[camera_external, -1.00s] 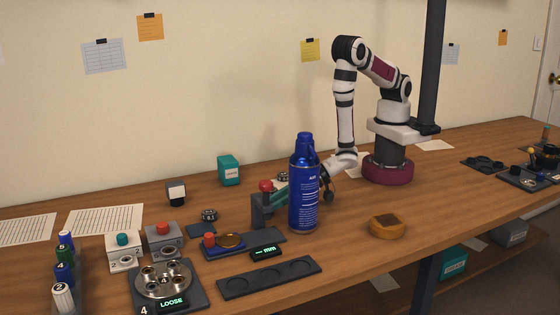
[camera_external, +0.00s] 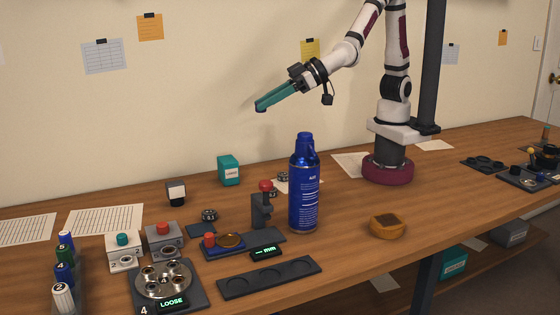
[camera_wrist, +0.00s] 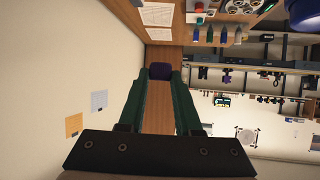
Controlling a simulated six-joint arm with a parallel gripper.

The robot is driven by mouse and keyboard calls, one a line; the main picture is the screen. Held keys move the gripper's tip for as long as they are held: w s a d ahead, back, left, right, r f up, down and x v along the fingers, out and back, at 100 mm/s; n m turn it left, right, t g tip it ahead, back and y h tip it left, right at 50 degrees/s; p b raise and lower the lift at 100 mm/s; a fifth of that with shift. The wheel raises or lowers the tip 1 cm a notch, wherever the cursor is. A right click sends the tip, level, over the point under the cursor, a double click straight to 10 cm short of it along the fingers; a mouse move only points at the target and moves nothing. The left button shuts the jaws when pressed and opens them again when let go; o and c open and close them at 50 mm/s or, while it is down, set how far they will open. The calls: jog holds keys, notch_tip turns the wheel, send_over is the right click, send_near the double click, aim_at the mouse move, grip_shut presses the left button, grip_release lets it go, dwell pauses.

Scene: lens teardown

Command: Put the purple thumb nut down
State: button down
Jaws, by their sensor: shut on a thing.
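The purple thumb nut (camera_wrist: 160,72) is between the tips of my green gripper fingers in the wrist view. In the external view my gripper (camera_external: 261,106) is raised high above the bench, pointing left and slightly down in front of the wall. A small dark piece, the nut (camera_external: 260,109), shows at the fingertips. The gripper is shut on the nut, which touches nothing else. The grey clamp stand with a red knob (camera_external: 264,206) stands on the bench below, beside the blue spray can.
The tall blue spray can (camera_external: 304,190) stands mid-bench. A dark tray with round recesses (camera_external: 269,278) lies in front. A round metal lens part (camera_external: 163,282) sits on a plate marked LOOSE. A teal box (camera_external: 228,170) stands behind. The bench right of the can has free room.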

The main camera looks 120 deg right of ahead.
jog(key=w+d+f+m+h, duration=0.1)
jog(key=d+f, duration=0.4)
jog(key=d, duration=0.2)
jog(key=w+d+f+m+g+h, duration=0.1)
jog(key=w+d+f, duration=0.1)
jog(key=d+f, duration=0.3)
jog(key=w+d+f+m+h, duration=0.1)
jog(key=d+f+m, duration=0.1)
jog(key=d+f, duration=0.3)
jog(key=shift+w+d+f+g+h, duration=0.15)
jog(key=shift+d+h, duration=0.05)
jog(key=shift+d, duration=0.9)
jog(key=shift+w+d+f+g+h, duration=0.1)
jog(key=shift+d+f+g+h, duration=0.1)
jog(key=shift+d, duration=0.85)
jog(key=w+a+f, duration=0.4)
jog(key=a, duration=0.1)
jog(key=w+a+f, duration=0.3)
jog(key=shift+a, duration=0.1)
jog(key=shift+w+a+f, duration=0.1)
jog(key=shift+f, duration=0.95)
jog(key=shift+w+a+f, duration=0.1)
jog(key=shift+f, duration=0.95)
jog(key=shift+f, duration=0.1)
jog(key=c, duration=0.6)
grip_release()
